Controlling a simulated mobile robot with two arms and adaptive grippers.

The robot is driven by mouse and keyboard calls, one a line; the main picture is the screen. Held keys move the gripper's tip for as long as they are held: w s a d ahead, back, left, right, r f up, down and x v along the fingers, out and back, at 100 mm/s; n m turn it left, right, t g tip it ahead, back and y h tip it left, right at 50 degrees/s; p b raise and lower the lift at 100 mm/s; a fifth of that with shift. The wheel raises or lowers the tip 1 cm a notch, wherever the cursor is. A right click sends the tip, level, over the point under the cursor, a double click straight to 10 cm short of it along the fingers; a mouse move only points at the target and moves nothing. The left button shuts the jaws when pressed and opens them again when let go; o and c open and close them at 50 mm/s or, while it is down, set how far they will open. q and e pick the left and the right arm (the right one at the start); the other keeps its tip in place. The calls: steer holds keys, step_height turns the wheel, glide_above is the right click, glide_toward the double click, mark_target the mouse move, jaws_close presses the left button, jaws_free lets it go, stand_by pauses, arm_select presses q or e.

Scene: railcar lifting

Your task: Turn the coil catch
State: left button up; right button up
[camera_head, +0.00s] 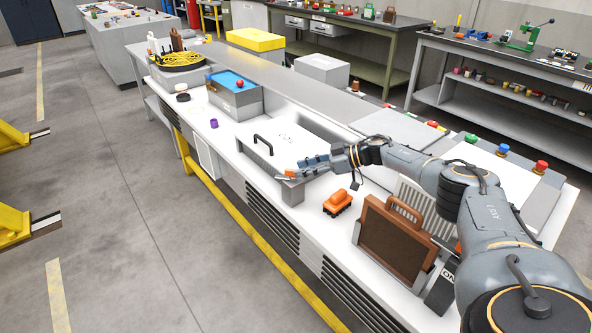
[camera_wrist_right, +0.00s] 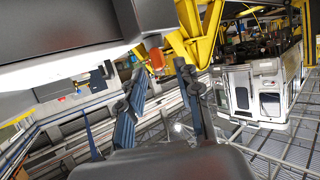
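A small orange piece (camera_head: 289,174), which looks like the catch, sits at the near right corner of a white lidded box (camera_head: 285,137) on the long bench. It also shows in the right wrist view (camera_wrist_right: 155,58). My right gripper (camera_head: 308,167) reaches in from the right, with its blue-grey fingers close to the orange piece. In the right wrist view the fingers (camera_wrist_right: 160,68) stand apart, with the orange piece just beyond and between their tips. I cannot tell whether they touch it. My left gripper is not in view.
A black handle (camera_head: 263,144) stands on the box's left side. An orange toy-like block (camera_head: 338,202) and a brown case (camera_head: 395,234) in a holder lie nearer, below my right arm. A blue-topped box (camera_head: 234,92) and a yellow coil (camera_head: 180,60) stand farther along the bench.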

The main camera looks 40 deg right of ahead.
steer(key=v, duration=0.8)
steer(key=shift+s+d, duration=0.2)
steer(key=shift+r, duration=0.15)
